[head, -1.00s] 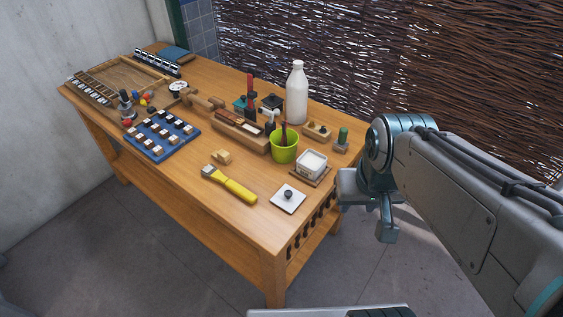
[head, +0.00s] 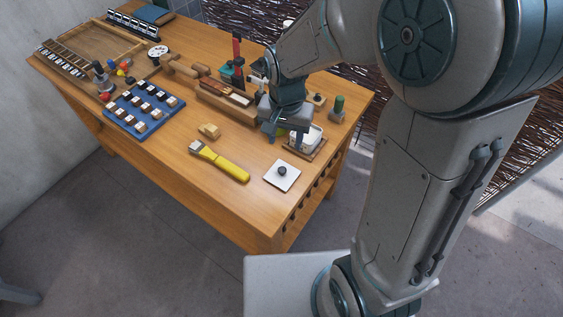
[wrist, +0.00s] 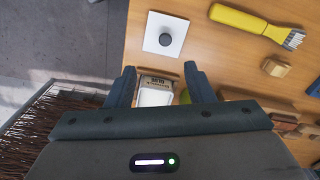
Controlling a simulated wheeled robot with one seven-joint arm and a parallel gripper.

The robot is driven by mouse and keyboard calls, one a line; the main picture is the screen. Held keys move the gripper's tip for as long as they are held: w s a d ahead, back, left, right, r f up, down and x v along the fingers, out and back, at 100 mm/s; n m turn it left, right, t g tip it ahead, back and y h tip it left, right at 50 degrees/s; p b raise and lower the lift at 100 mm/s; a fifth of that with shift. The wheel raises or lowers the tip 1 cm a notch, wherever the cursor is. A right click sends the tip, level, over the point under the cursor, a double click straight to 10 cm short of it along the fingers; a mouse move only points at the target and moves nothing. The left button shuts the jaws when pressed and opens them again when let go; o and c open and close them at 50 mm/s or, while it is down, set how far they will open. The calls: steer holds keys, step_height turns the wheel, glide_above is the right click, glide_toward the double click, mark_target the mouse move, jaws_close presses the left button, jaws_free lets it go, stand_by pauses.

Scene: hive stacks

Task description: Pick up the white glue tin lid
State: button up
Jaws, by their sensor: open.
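The white glue tin lid (head: 273,180) is a flat white square with a dark round knob. It lies on the bench near the front right edge, and shows at the top of the wrist view (wrist: 153,42). My gripper (head: 283,138) is open and empty, pointing down above the bench behind the lid. In the wrist view my gripper's fingers (wrist: 160,70) are spread apart, with the lid beyond their tips. The white open glue tin (head: 313,137) stands on a small wooden tray and shows between the fingers (wrist: 154,97); my gripper partly hides it in the head view.
A yellow-handled brush (head: 228,166) lies left of the lid, with a small wooden block (head: 209,131) behind it. A blue tray (head: 133,125) of small blocks stands farther left. Bare bench lies around the lid.

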glide_above(282, 170)
steer(key=f, duration=0.8)
steer(key=shift+s+d+f, duration=0.1)
steer(key=shift+s+f, duration=0.25)
steer(key=shift+s, duration=0.05)
steer(key=shift+w+f+p, duration=0.2)
steer(key=shift+w+f, duration=0.05)
steer(key=shift+f, duration=1.15)
steer(key=shift+w+f+p, duration=0.2)
steer(key=shift+f, duration=1.2)
jaws_close()
